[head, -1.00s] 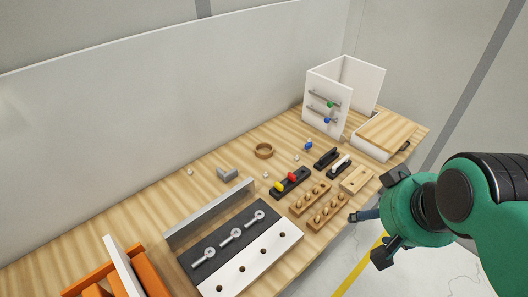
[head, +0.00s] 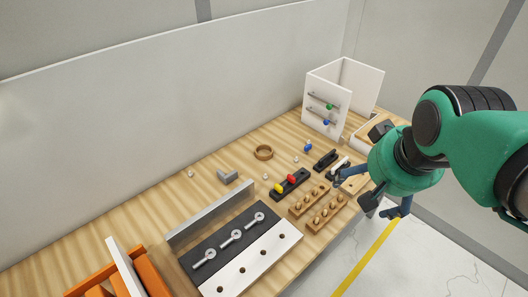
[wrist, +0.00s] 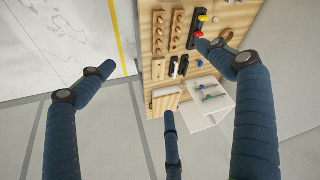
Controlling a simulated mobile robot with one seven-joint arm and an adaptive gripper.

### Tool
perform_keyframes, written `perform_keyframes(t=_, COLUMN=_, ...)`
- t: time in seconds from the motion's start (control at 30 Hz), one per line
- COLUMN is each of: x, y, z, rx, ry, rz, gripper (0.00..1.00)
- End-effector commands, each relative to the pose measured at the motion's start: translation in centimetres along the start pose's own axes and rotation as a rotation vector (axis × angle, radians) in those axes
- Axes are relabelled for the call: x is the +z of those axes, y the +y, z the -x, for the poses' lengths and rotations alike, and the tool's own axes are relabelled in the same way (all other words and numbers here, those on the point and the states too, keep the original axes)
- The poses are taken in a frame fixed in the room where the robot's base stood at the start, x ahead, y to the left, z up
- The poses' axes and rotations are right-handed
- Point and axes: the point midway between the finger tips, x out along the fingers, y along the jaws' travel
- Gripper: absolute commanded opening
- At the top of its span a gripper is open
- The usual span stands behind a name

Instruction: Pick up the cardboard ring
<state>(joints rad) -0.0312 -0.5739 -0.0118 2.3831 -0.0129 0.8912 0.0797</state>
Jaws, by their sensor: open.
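The cardboard ring (head: 264,152) is a brown open ring lying flat on the wooden bench, left of centre at the back. In the wrist view the ring (wrist: 227,35) shows at the upper right, partly hidden behind a finger. My gripper (head: 372,190) is open and empty in the head view, above the bench's front right edge, well to the right of the ring. In the wrist view its blue fingers (wrist: 158,85) are spread wide with nothing between them.
A black holder with red and yellow pieces (head: 290,184) and wooden peg blocks (head: 328,212) stand between my gripper and the ring. A grey bracket (head: 228,175) lies left of the ring.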

Motion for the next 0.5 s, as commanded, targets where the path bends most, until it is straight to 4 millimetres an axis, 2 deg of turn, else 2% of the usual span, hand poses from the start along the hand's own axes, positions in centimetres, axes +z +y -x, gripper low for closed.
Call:
perform_keyframes(t=0.1, x=-3.1, y=-0.7, z=0.0, rx=0.000, ry=-0.018, rz=-0.014, gripper=0.91)
perform_keyframes(t=0.5, x=-12.7, y=-3.1, z=-2.1, rx=0.004, ry=-0.066, rz=-0.066, gripper=0.91)
